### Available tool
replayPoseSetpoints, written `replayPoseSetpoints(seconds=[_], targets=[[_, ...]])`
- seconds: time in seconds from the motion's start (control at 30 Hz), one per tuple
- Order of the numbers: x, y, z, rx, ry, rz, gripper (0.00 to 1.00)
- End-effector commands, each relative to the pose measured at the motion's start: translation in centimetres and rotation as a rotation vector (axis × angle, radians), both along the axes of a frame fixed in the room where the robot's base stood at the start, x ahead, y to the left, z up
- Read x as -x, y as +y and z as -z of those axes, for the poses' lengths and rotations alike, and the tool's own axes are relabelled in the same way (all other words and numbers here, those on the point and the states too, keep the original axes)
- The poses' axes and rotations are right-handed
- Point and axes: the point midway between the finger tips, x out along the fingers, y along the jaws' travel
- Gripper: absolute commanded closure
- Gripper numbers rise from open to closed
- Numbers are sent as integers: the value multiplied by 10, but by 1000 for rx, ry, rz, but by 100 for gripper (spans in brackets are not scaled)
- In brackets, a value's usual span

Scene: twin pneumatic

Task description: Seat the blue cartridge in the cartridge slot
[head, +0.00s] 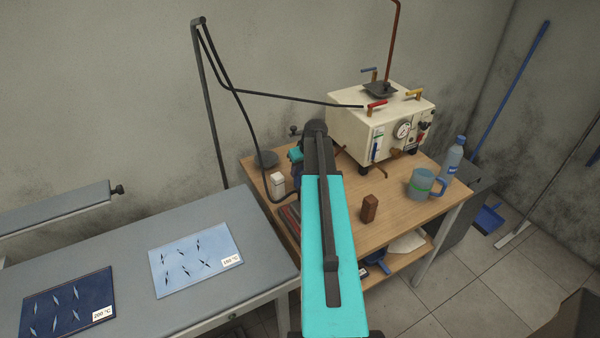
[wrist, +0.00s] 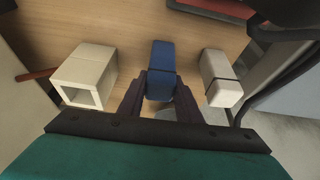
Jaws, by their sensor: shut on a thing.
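In the wrist view, the blue cartridge (wrist: 162,58) stands between the two dark fingers of my gripper (wrist: 161,88). The gripper is shut on it. A beige hollow block with a square opening (wrist: 84,77) is left of the cartridge, apart from it; I cannot tell whether this is the cartridge slot. In the head view, my turquoise arm reaches over the wooden table and hides much of the area around the gripper. The cartridge's lower end and its contact with the table cannot be made out.
A white block with a dark band (wrist: 220,78) is close on the right in the wrist view. In the head view, a beige machine with a gauge (head: 383,125), a brown block (head: 369,208), a mug (head: 422,184) and a bottle (head: 452,160) occupy the wooden table.

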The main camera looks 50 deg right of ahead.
Motion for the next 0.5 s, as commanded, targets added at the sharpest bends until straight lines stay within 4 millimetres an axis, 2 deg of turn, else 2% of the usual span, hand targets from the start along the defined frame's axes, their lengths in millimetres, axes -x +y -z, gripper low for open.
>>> replayPoseSetpoints(seconds=[0.27,0.5], targets=[[0,0,-16,2,-2,-1,95],[-1,0,-43,2,-3,-1,95]])
